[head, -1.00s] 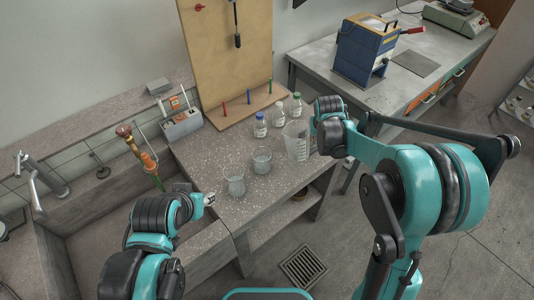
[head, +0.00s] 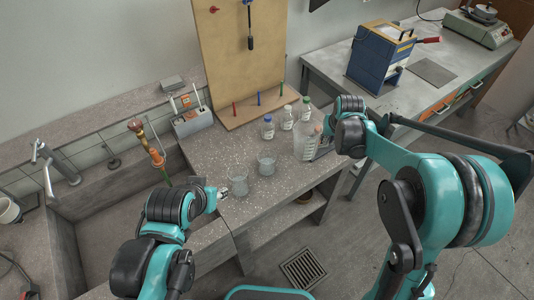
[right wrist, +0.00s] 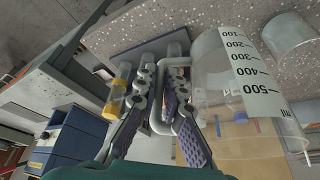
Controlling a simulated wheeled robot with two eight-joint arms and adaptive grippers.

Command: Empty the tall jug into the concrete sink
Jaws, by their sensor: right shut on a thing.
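The tall jug (head: 304,144) is clear, with printed graduations. It stands upright at the right end of the speckled bench in the head view. It fills the right part of the right wrist view (right wrist: 235,75), its scale facing me. My right gripper (head: 327,146) is at the jug's right side, shut on its handle; the fingers (right wrist: 165,105) show around the handle in the right wrist view. My left gripper (head: 223,192) is beside the left beaker; its fingers are too small to read. The concrete sink (head: 95,185) lies at the left, partly hidden by my left arm.
Two glass beakers (head: 266,164) (head: 239,184) stand between the jug and the sink. Several capped bottles (head: 286,118) stand behind the jug, by a pegboard (head: 240,50). A tap (head: 45,160) and an upright orange-handled tool (head: 147,147) are by the sink.

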